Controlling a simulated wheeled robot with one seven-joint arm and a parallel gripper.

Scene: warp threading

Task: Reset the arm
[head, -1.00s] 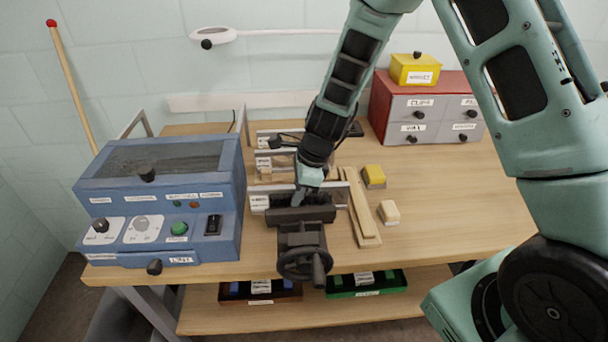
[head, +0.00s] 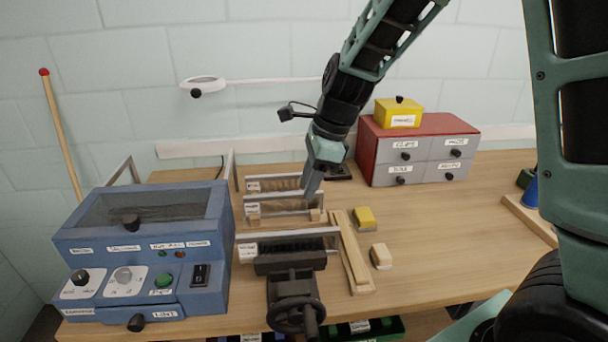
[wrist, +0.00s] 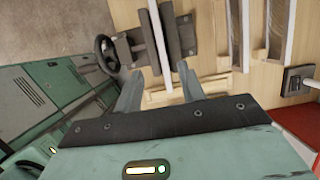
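My gripper (head: 313,190) hangs above the bench in the head view, pointing down over the right ends of the wooden racks. In the wrist view my gripper (wrist: 160,88) shows its two fingers spread apart, with nothing between them but the view of the bench below. The black vise (head: 291,275) with its handwheel stands at the bench's front edge, below and in front of the gripper. It also shows in the wrist view (wrist: 172,38). The gripper touches nothing that I can see.
A blue machine (head: 150,245) stands at left. Light wooden slats (head: 350,255), a yellow block (head: 365,218) and a pale block (head: 381,256) lie right of the vise. A red-topped drawer cabinet (head: 425,150) carries a yellow box (head: 399,112). The right middle of the bench is clear.

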